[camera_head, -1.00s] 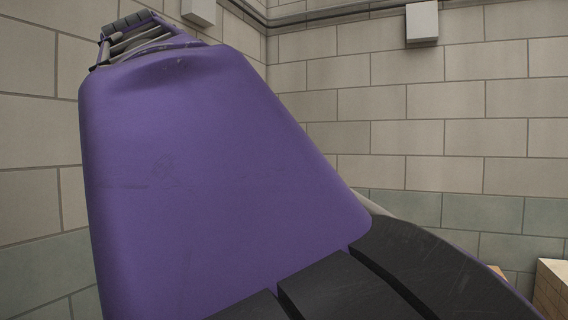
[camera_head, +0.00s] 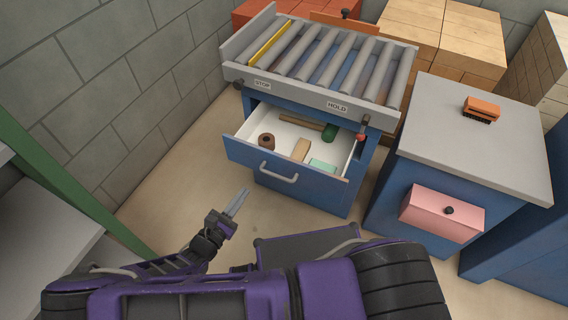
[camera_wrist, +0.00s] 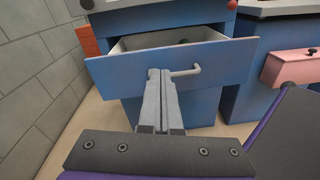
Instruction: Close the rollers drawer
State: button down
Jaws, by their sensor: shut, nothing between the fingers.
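The rollers drawer (camera_head: 246,154) is pulled out of the blue cabinet under the grey roller table (camera_head: 318,66). Its white inside holds a brown ring, a green piece and several small blocks. A grey bar handle (camera_head: 279,173) is on its blue front. My gripper (camera_head: 241,194) is in front of the drawer, low and left of the handle, shut and empty. In the wrist view my gripper (camera_wrist: 160,73) points at the drawer front (camera_wrist: 120,74), its tips just left of the handle (camera_wrist: 186,72). I cannot tell whether the tips touch the front.
A blue cabinet with a grey top (camera_head: 475,140) stands to the right, with a pink drawer (camera_head: 441,213) sticking out and an orange brush (camera_head: 481,109) on top. Wooden crates stand behind. A green-edged shelf (camera_head: 70,190) is at left. The floor before the drawer is partly clear.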

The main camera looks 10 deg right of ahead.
jog(key=s+d+f+n+t, duration=0.1)
jog(key=s+d+f+n, duration=0.15)
jog(key=d, duration=0.45)
send_near(290, 162)
jog(key=shift+n, duration=0.25)
jog(key=x, duration=0.7)
jog(key=shift+r+b, duration=0.1)
jog(key=shift+b, duration=0.3)
jog(key=shift+w, duration=0.1)
